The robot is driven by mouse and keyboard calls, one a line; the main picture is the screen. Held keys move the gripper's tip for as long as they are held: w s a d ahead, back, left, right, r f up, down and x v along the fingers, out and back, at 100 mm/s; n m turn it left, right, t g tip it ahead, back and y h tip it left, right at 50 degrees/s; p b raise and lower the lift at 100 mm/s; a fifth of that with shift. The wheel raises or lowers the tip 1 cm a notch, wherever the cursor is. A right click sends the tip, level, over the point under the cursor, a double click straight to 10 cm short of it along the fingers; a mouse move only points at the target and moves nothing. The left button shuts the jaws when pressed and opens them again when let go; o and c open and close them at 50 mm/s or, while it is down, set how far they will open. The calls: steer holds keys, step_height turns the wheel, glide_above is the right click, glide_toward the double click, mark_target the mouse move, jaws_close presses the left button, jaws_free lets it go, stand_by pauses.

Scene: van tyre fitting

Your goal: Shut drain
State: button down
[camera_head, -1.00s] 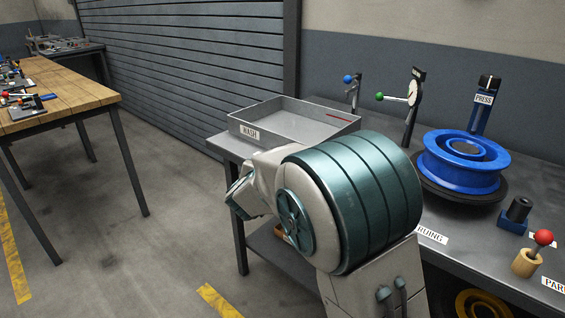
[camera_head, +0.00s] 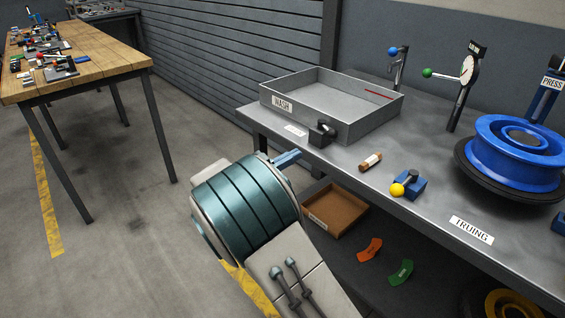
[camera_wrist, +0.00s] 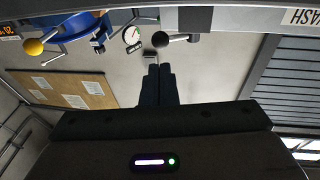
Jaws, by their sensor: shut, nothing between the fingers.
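The wash tray (camera_head: 275,108) is a grey metal tray on the bench. A dark fitting with a black knob (camera_head: 324,128), which looks like the drain valve, sits at its front wall. In the wrist view, a lever with a black ball (camera_wrist: 163,39) shows above the fingertips. My gripper (camera_head: 292,156) is shut and empty, in front of the bench edge and below the dark fitting, apart from it. Its closed fingers also show in the wrist view (camera_wrist: 158,72). Whether the tray holds water is unclear.
A blue wheel (camera_head: 518,152) is at right. A brown box (camera_head: 335,210) sits on the lower shelf. Floor left of my arm is clear.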

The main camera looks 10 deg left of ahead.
mark_target(328, 130)
steer(key=b+x, duration=0.1)
steer(key=x, duration=0.7)
steer(key=shift+w+d, duration=0.15)
steer(key=shift+d, duration=0.1)
steer(key=shift+r, duration=0.1)
